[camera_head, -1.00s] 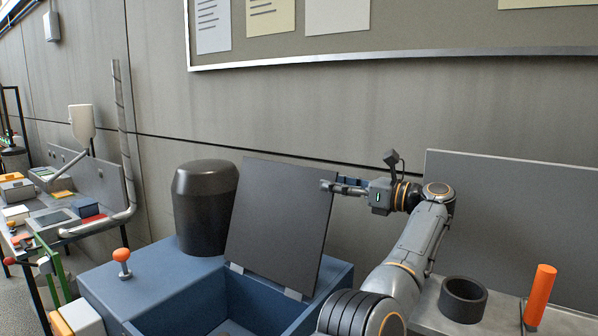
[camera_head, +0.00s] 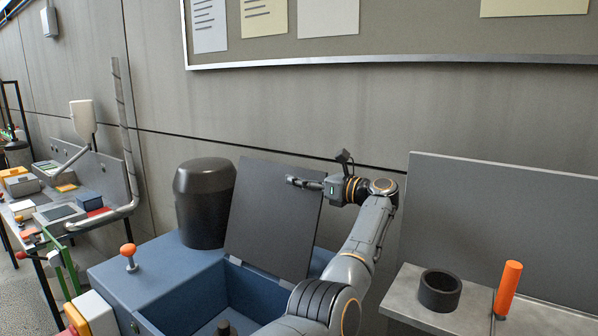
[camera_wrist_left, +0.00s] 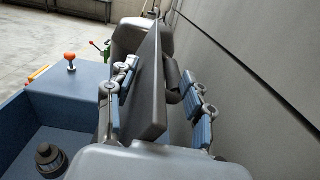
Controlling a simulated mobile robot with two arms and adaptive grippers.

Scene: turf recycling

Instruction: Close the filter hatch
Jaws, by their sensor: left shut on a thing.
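The filter hatch (camera_head: 272,222) is a flat dark grey panel, standing open and tilted up from its hinges at the back of the blue box (camera_head: 165,285). My left gripper (camera_head: 299,183) is at the hatch's upper right edge. One finger lies across the front face and the other is hidden behind. In the left wrist view, the gripper (camera_wrist_left: 152,78) has a finger on each side of the hatch (camera_wrist_left: 151,95), shut on its edge. A dark round knob (camera_head: 224,328) shows inside the box and also in the left wrist view (camera_wrist_left: 50,158). My right gripper is out of view.
A dark rounded canister (camera_head: 203,203) stands left of the hatch. An orange-topped knob (camera_head: 128,250) rises from the box top. On the right, a grey bench (camera_head: 405,297) holds a black ring (camera_head: 440,290) and an orange handle (camera_head: 508,288). The wall is close behind.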

